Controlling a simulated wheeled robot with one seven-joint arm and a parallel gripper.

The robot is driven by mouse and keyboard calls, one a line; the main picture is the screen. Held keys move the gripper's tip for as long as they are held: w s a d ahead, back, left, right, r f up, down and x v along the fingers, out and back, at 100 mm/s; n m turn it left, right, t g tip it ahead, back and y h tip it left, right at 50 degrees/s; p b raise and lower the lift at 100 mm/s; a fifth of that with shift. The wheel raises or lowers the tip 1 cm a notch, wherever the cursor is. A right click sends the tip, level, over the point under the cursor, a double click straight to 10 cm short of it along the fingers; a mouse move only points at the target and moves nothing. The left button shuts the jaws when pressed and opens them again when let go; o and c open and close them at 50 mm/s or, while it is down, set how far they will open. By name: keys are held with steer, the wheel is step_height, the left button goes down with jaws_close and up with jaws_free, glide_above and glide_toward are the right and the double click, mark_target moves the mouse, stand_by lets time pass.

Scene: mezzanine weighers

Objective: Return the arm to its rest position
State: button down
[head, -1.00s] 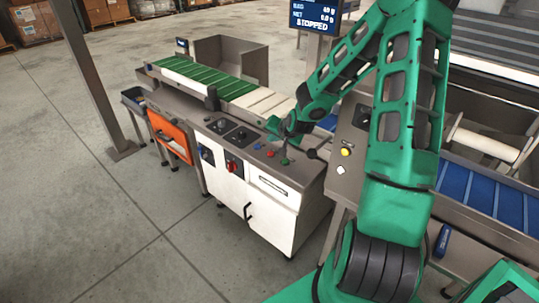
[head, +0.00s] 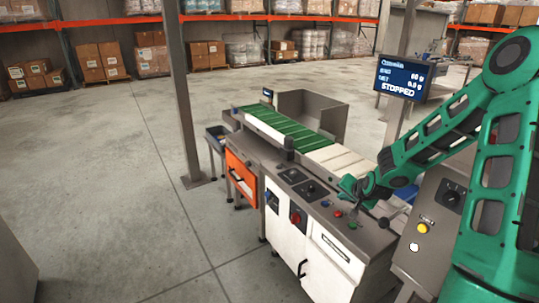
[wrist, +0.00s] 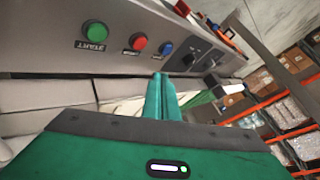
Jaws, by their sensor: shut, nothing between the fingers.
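My green arm comes in from the right in the head view. My gripper (head: 347,186) is at its end, over the right part of the weigher's control top (head: 325,205). In the wrist view my gripper (wrist: 160,78) shows with its green fingers together and nothing between them. Beyond the fingertips in the wrist view are a green START button (wrist: 95,33), a red button (wrist: 138,42) and a blue button (wrist: 166,48). I cannot tell from these views whether the fingers touch the panel.
A screen (head: 404,78) reading STOPPED stands behind the arm. A belt (head: 285,127) with green and white sections runs behind the panel. A grey post (head: 182,90) stands left. Open concrete floor (head: 110,180) lies to the left, with racks of boxes at the back.

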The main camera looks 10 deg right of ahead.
steer(key=s+d+r+n+g+h, duration=0.1)
steer(key=s+d+r+n+g, duration=0.2)
steer(key=s, duration=0.7)
steer(key=s+r+g+h, duration=0.1)
steer(key=s+r+g, duration=0.2)
steer(key=s+r, duration=0.5)
steer(key=s+a+r+g+y, duration=0.1)
steer(key=s+a+r, duration=0.1)
steer(key=s, duration=0.6)
steer(key=s+a+r+g+y, duration=0.1)
steer(key=s, duration=0.7)
steer(key=s+a+r+g, duration=0.1)
steer(key=s+a+r, duration=0.1)
steer(key=s, duration=0.5)
steer(key=shift+s+a+r+y, duration=0.3)
steer(key=shift+s+a+y, duration=0.05)
steer(key=shift+s+y, duration=0.05)
